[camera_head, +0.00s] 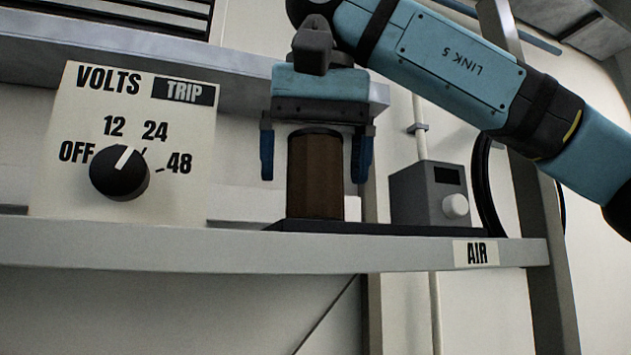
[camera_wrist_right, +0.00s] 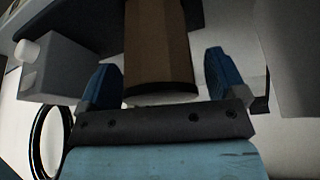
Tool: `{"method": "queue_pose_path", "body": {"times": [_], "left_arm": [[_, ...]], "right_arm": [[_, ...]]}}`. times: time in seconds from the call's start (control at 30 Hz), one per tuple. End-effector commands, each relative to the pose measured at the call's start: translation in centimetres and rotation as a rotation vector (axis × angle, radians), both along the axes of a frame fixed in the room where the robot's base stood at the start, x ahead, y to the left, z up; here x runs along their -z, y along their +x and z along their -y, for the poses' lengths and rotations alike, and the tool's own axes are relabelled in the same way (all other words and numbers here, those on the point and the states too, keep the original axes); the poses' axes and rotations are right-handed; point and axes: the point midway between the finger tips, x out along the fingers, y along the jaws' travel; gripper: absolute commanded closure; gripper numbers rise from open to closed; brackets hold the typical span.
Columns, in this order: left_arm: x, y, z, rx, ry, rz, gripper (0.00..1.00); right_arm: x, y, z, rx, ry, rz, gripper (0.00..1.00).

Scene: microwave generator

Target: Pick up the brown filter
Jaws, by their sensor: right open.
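The brown filter (camera_head: 315,180) is an upright brown cylinder with a dark cap, standing on a dark base plate on the shelf. My right gripper (camera_head: 315,162) is above it, pointing down, with one blue finger on each side. The fingers are open, and gaps show between them and the filter in the head view. In the right wrist view the filter (camera_wrist_right: 158,45) lies between the two blue fingertips of the gripper (camera_wrist_right: 160,70), with space on both sides. My left gripper is not in view.
A voltage panel (camera_head: 185,135) with a black dial (camera_head: 119,173) stands at left on the shelf (camera_head: 200,248). A grey box (camera_head: 415,193) with a white knob (camera_head: 455,205) stands close right of the filter, near a black hose and an AIR label (camera_head: 475,253).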

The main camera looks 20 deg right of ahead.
Motion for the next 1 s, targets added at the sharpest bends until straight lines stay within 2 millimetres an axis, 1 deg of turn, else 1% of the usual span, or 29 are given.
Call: {"method": "queue_pose_path", "body": {"times": [0.07, 0.1, 0.17, 0.2, 0.27, 0.3, 0.33, 0.6, 0.77, 0.87, 1.0], "left_arm": [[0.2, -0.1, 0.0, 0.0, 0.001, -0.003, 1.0], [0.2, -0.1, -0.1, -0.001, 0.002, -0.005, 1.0], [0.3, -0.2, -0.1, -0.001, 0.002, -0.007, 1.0], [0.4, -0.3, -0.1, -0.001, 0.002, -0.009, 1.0], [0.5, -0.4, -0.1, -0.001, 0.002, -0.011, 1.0], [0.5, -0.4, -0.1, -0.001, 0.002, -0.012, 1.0], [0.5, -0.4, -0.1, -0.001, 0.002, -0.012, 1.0], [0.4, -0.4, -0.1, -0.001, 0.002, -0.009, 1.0], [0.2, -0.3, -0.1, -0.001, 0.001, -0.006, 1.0], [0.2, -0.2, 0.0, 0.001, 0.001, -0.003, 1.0], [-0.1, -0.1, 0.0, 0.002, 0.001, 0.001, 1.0]], "right_arm": [[0.0, 0.0, 0.0, 0.0, 0.0, 0.001, 0.1], [-0.1, -0.1, 0.0, -0.001, -0.001, 0.001, 0.12], [-0.1, -0.1, 0.0, -0.001, -0.001, 0.001, 0.26], [0.0, 0.0, 0.0, -0.001, 0.0, 0.0, 0.35], [0.0, 0.0, 0.0, -0.001, 0.0, 0.0, 0.49], [0.0, 0.0, 0.0, -0.001, 0.0, 0.0, 0.58], [0.0, 0.0, 0.0, -0.001, 0.0, 0.0, 0.65], [-0.1, 0.0, 0.0, -0.001, -0.001, -0.001, 0.65], [-1.0, 0.0, -0.1, 0.001, 0.0, 0.0, 0.65], [-2.4, -0.1, -0.1, 0.002, 0.0, 0.003, 0.65], [-5.4, -0.2, -0.1, 0.004, 0.001, 0.005, 0.65]]}}
